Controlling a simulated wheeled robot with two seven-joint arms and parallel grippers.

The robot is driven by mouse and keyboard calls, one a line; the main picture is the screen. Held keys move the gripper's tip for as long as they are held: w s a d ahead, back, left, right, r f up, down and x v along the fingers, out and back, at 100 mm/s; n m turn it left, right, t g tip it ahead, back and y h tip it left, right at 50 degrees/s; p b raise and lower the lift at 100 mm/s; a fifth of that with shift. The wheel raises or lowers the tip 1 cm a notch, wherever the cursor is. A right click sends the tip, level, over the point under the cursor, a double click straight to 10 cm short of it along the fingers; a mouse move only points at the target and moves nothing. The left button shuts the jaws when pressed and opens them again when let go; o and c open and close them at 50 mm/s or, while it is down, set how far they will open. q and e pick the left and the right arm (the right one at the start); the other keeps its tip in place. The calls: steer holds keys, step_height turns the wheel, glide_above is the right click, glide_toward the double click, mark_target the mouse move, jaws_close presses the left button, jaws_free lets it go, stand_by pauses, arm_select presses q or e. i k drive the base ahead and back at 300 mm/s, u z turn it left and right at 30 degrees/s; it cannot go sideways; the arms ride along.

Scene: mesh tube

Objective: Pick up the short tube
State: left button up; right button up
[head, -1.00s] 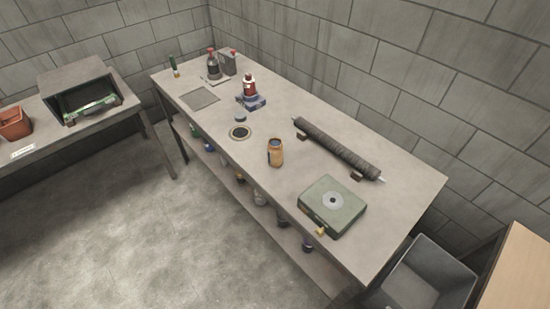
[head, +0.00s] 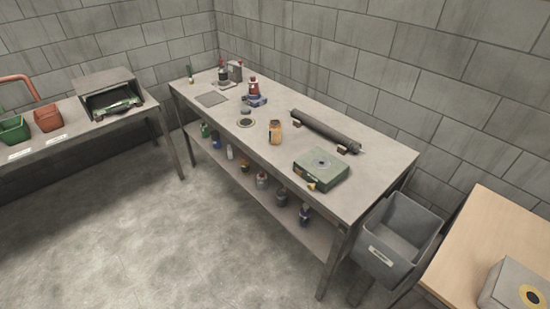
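A long dark grey tube (head: 325,130) lies along the back of the workbench, resting on small blocks, with a thin light tip at its right end. I cannot tell whether either of these is the short tube. Neither of my grippers is in view.
The grey workbench (head: 352,199) also bears a green box (head: 321,176), an amber jar (head: 275,134) and bottles. A grey bin (head: 383,263) is at its right end, beside a wooden table (head: 477,235). A left bench holds green (head: 14,131) and red bins (head: 48,119). The floor in front is open.

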mark_target(275, 133)
steer(key=z, duration=0.2)
steer(key=k, duration=0.15)
steer(key=u, duration=1.1)
steer(key=i, duration=0.7)
steer(key=z, duration=0.1)
